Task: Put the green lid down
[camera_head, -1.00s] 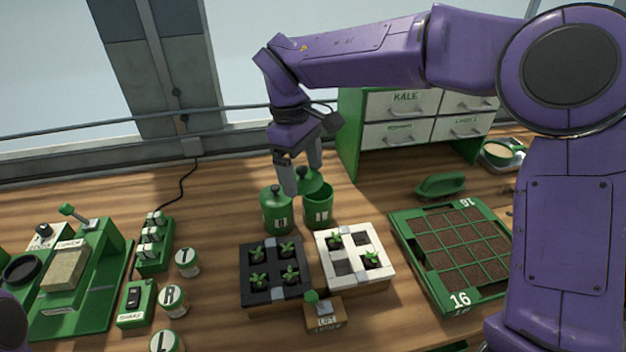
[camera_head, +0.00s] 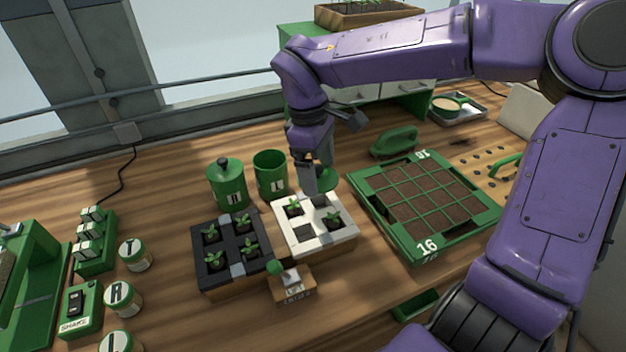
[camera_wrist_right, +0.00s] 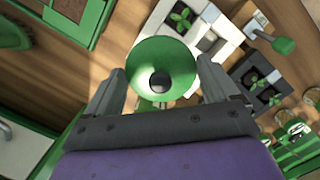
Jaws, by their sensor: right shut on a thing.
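The green lid (camera_wrist_right: 148,62), round with a dark knob, is between the fingers of my right gripper (camera_wrist_right: 158,88) in the right wrist view. In the head view my right gripper (camera_head: 318,182) is shut on the lid (camera_head: 328,178), which is partly hidden behind the fingers. It is close to the back of the white seedling tray (camera_head: 340,240); I cannot tell whether it touches anything. An open green canister (camera_head: 271,180) stands to the left of the gripper. A second green canister (camera_head: 228,188) with its lid on stands left of that. My left gripper is not in view.
A black seedling tray (camera_head: 205,268) sits left of the white one, with a small lever box (camera_head: 292,285) in front. Labelled jars (camera_head: 123,298) stand at left.

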